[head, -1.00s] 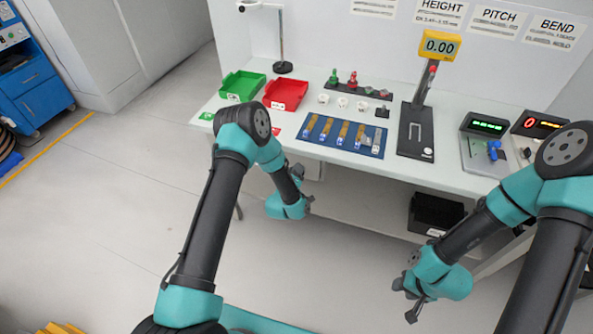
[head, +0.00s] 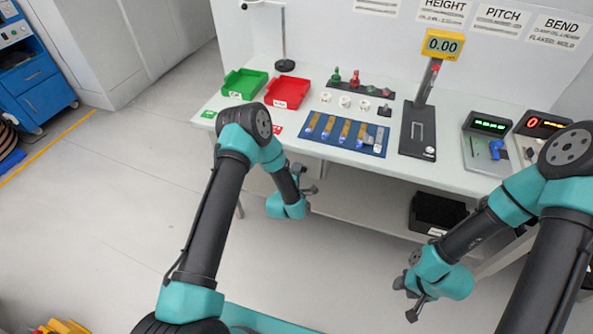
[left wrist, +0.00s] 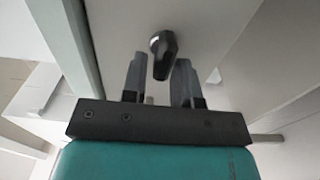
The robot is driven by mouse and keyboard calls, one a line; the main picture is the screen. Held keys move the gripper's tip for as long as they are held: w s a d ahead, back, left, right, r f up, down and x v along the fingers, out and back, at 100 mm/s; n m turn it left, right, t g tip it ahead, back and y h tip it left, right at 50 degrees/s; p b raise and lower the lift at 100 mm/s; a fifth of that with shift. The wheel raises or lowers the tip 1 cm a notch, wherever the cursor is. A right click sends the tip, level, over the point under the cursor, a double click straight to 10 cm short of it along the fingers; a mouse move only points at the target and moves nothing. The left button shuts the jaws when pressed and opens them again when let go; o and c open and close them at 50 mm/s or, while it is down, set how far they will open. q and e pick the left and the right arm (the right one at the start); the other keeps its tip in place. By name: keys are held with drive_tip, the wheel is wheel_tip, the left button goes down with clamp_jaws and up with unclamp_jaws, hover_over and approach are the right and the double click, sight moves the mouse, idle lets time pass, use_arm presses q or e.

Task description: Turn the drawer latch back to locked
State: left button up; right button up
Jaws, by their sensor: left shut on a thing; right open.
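The drawer latch is a black knob (left wrist: 163,52) on a pale grey panel in the left wrist view. It lies between the two fingers of my left gripper (left wrist: 159,82), which is shut on it. In the head view my left gripper (head: 308,189) is at the bench's front, below the tabletop. The latch cannot be made out there, and its locked and unlocked marks are not visible. My right gripper (head: 412,301) is open and empty, low in front of the bench at the right.
The white bench top (head: 375,165) carries a green bin (head: 243,84), a red bin (head: 286,93), a blue tray (head: 368,148) of parts and a gauge stand (head: 417,135). A black box (head: 437,212) sits on the lower shelf.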

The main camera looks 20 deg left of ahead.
idle(0.3)
use_arm(q)
drive_tip(key=o, duration=0.7)
drive_tip(key=shift+s, duration=0.15)
